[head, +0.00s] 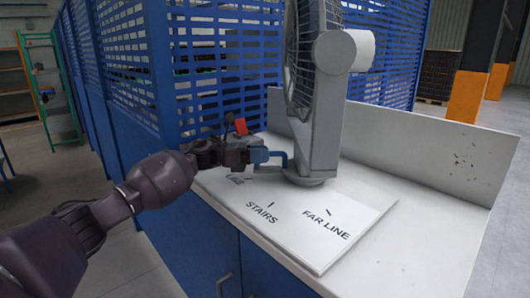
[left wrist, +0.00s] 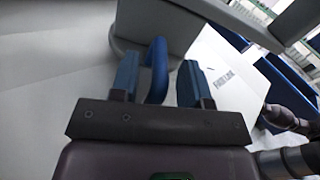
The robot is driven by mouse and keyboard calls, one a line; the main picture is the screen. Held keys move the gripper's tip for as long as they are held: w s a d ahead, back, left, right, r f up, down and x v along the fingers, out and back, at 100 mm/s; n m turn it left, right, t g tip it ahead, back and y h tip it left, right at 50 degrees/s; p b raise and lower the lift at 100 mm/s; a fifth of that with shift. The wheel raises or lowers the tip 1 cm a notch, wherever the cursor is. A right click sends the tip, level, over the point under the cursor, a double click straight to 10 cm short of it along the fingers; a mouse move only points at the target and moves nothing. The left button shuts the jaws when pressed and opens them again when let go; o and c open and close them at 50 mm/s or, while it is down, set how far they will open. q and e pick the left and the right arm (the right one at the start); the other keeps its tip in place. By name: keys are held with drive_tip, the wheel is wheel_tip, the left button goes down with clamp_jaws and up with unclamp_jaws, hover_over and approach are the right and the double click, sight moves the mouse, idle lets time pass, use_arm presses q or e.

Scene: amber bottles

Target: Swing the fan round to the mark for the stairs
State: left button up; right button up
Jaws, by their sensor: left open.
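The grey fan (head: 325,105) stands upright on a round foot on a white board (head: 345,245). A blue loop handle (head: 283,154) sticks out low on the fan's left side, toward my left gripper (head: 262,155). In the left wrist view my left gripper (left wrist: 157,82) is open, with the blue handle (left wrist: 157,68) between its fingers, nearer the left one; contact cannot be told. The STAIRS mark (head: 262,212) is printed on the board left of the FAR LINE mark (head: 326,225). A third label (head: 236,180) is mostly hidden by my gripper. My right gripper is not in view.
The board lies on a white bench top (head: 390,265) with a raised back panel (head: 420,150) and blue cabinet doors below. A blue mesh cage (head: 215,65) stands close behind my left arm. The bench is clear in front and to the right of the board.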

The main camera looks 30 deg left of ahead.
use_arm(q)
drive_tip(key=shift+w+d, duration=0.35)
drive_tip(key=shift+d, duration=0.2)
drive_tip(key=shift+c, duration=0.3)
clamp_jaws()
drive_tip(key=shift+d, duration=0.1)
